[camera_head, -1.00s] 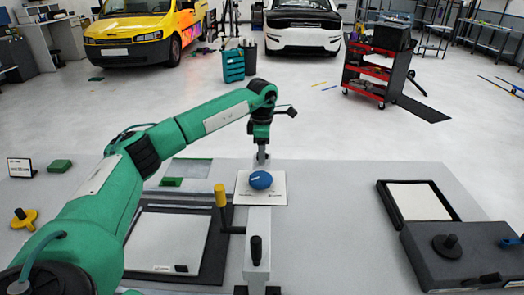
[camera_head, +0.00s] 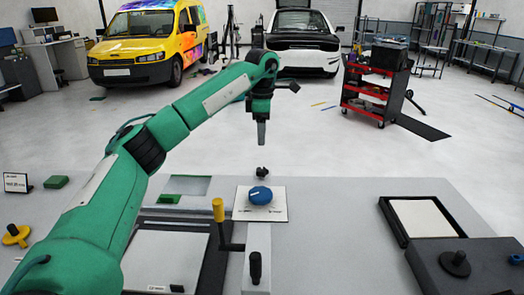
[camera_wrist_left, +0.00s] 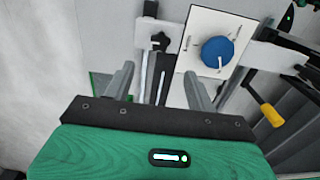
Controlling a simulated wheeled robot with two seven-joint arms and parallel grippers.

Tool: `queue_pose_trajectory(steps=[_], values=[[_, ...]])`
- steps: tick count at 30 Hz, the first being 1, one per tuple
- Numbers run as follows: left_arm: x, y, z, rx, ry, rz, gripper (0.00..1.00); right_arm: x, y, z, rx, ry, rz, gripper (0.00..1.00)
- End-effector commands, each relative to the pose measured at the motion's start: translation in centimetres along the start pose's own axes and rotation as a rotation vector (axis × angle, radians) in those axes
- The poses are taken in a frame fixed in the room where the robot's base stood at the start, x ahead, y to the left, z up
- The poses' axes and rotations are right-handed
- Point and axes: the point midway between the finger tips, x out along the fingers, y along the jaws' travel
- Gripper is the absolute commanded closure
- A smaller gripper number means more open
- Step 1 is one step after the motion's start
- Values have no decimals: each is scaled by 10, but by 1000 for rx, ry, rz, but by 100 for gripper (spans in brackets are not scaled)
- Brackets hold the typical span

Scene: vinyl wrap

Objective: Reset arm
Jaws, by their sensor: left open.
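My left arm is green and comes in from the left in the head view. Its gripper (camera_head: 261,135) points down above the back edge of the table, clear of the blue knob (camera_head: 260,195) on its white plate (camera_head: 246,213). In the left wrist view the two grey fingers (camera_wrist_left: 157,85) stand wide apart with nothing held between them. The blue knob (camera_wrist_left: 217,52) and its white plate (camera_wrist_left: 203,22) lie beyond the fingers there. My right gripper is not seen in either view.
A crank with a yellow handle (camera_head: 218,210) stands beside the grey rail (camera_head: 257,240). A black-framed tray (camera_head: 393,215) and a dark box (camera_head: 425,262) are at the right. A red tool cart (camera_head: 372,90) stands on the floor behind. The table between rail and tray is clear.

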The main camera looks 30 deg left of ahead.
Motion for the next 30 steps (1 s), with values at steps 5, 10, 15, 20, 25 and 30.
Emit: queue_pose_trajectory(steps=[5, 10, 15, 20, 25, 30], values=[[-15, 0, 0, 1, -1, 0, 43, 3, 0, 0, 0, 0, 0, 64], [-18, 0, 0, 1, 0, -1, 43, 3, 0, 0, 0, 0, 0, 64], [-18, 0, 0, 1, 0, -1, 43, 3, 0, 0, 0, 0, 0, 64], [-18, 0, 0, 1, 0, -1, 43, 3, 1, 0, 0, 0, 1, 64], [-26, 0, 0, 1, 0, 0, 43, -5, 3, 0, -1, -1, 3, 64], [-63, 0, 0, 1, -1, 0, 43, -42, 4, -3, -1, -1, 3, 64]])
